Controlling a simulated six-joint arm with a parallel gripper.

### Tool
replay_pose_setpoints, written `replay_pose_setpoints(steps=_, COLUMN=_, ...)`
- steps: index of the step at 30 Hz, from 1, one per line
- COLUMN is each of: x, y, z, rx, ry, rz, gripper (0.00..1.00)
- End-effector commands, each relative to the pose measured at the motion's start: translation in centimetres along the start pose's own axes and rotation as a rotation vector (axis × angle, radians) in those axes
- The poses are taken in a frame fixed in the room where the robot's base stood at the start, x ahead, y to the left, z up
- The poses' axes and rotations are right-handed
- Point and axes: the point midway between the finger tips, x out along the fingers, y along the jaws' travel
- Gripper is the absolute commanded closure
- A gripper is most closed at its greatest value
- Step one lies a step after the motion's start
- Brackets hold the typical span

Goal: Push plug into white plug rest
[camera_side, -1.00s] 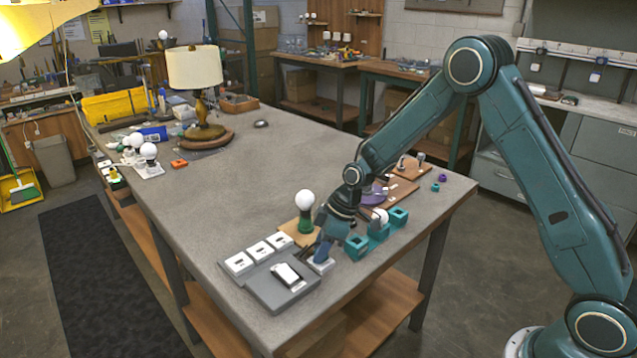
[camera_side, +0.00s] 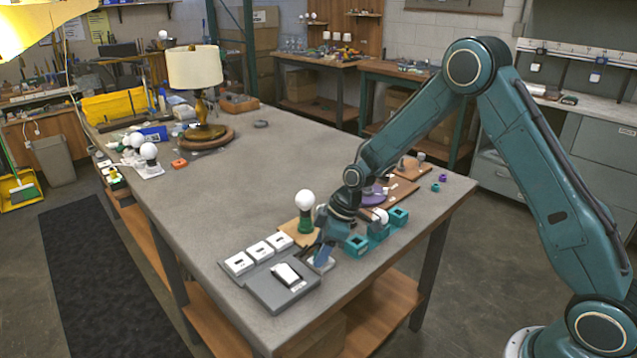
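My gripper (camera_side: 321,254) points down at the front edge of the table, close above a small white block (camera_side: 322,264), which appears to be the white plug rest. The gripper fingers cover part of the block. I cannot make out the plug; it is hidden by the fingers or too small to see. Whether the fingers are open or shut on something does not show clearly.
Left of my gripper is a grey base (camera_side: 268,291) with a white-and-black switch (camera_side: 287,274). Several white blocks (camera_side: 239,263) stand behind it. A bulb (camera_side: 305,200) stands behind my gripper; teal holders (camera_side: 356,245) are at its right.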

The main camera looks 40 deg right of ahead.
Motion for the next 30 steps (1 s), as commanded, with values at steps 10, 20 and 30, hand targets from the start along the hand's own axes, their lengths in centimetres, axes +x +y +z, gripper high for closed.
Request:
replay_pose_setpoints(steps=10, x=0.0, y=0.0, z=-0.1, rx=-0.001, ry=0.002, rz=0.000, gripper=0.40)
replay_pose_setpoints(steps=20, x=-1.7, y=0.1, z=-0.1, rx=-0.002, ry=0.003, rz=0.002, gripper=0.40)
replay_pose_setpoints(steps=30, x=-6.3, y=0.1, z=-0.1, rx=-0.001, ry=0.004, rz=0.003, gripper=0.40)
